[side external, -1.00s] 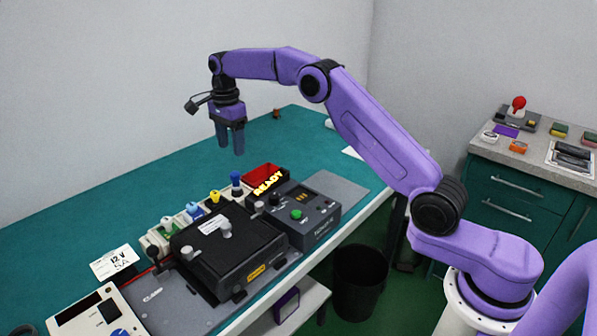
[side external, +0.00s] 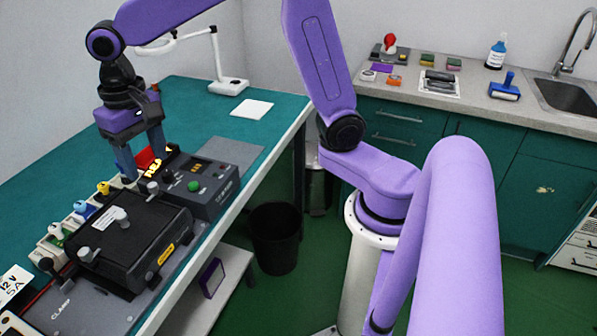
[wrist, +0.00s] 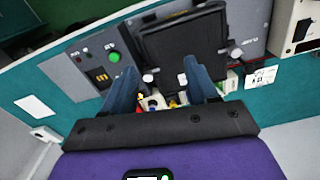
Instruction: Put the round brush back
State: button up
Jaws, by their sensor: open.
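I cannot make out a round brush for certain in either view. My gripper (side external: 141,162) is open and points down over the rear end of a row of pale holders (side external: 75,222) behind the black box. The row holds small coloured pieces, among them a yellow one (side external: 103,187) and a blue one (side external: 84,208). In the wrist view my gripper (wrist: 160,74) has its two blue fingers apart, with yellow and red pieces (wrist: 172,103) showing between and beyond them. No held object is visible. The fingers hide part of the row's end.
The black box (side external: 130,238) and grey control unit (side external: 215,183) stand close by the gripper. The side counter holds a red-knobbed item (side external: 390,42), sponges and a blue-handled tool (side external: 507,86).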

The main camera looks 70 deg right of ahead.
jog(key=s+d+f+n, duration=0.1)
jog(key=s+d+n, duration=0.2)
jog(key=s, duration=0.5)
jog(key=s+d+f+n, duration=0.2)
jog(key=s+d+n, duration=0.2)
jog(key=s+n, duration=0.2)
jog(key=s+d+f+n, duration=0.1)
jog(key=s+d+n, duration=0.2)
jog(key=s, duration=0.8)
jog(key=shift+d+f+n, duration=0.15)
jog(key=shift+f+n, duration=0.2)
jog(key=shift+n, duration=0.75)
